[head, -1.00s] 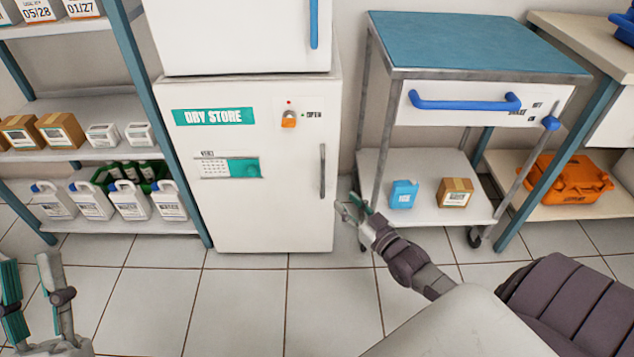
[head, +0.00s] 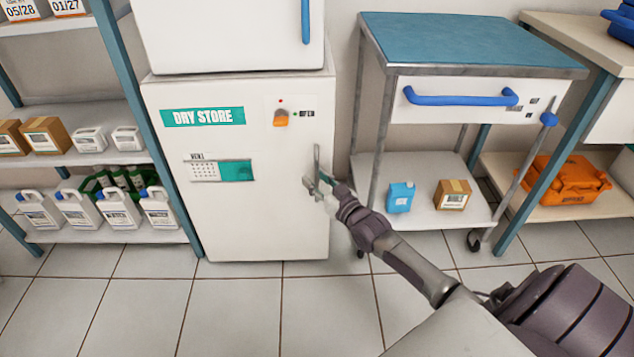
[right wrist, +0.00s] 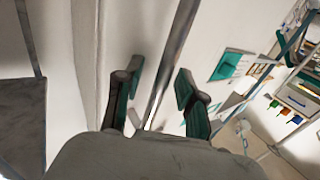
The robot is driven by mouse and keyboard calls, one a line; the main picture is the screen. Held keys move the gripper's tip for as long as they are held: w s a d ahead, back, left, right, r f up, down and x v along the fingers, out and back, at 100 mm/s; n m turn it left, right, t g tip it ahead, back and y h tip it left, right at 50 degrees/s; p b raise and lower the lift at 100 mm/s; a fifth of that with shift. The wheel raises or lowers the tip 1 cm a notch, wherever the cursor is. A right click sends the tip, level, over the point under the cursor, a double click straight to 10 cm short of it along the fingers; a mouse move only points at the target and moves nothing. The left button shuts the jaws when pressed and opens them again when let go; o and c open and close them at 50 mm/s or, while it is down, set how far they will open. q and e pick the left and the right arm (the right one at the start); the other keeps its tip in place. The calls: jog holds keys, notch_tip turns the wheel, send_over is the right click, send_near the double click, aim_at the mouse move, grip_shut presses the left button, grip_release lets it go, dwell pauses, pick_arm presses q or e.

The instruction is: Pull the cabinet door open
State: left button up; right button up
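The white cabinet marked DRY STORE (head: 225,225) stands in the middle of the head view, its door closed. Its upright grey handle (head: 317,160) is on the door's right side. My right gripper (head: 318,184) is at the lower part of this handle. In the right wrist view, the handle (right wrist: 172,60) runs between the two teal-padded fingers of the gripper (right wrist: 160,92). The fingers are open, with a visible gap on each side of the bar. The handle's lower end is partly hidden by the gripper. My left gripper is out of view.
A white unit with a blue handle (head: 306,20) sits on top of the cabinet. A shelf rack (head: 80,158) with jugs and boxes stands close on the left. A wheeled cart (head: 470,45) stands close on the right. The tiled floor in front (head: 235,310) is clear.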

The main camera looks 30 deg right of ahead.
grip_shut()
jog(key=shift+s+a, duration=0.1)
jog(key=shift+s, duration=0.1)
dwell(0.3)
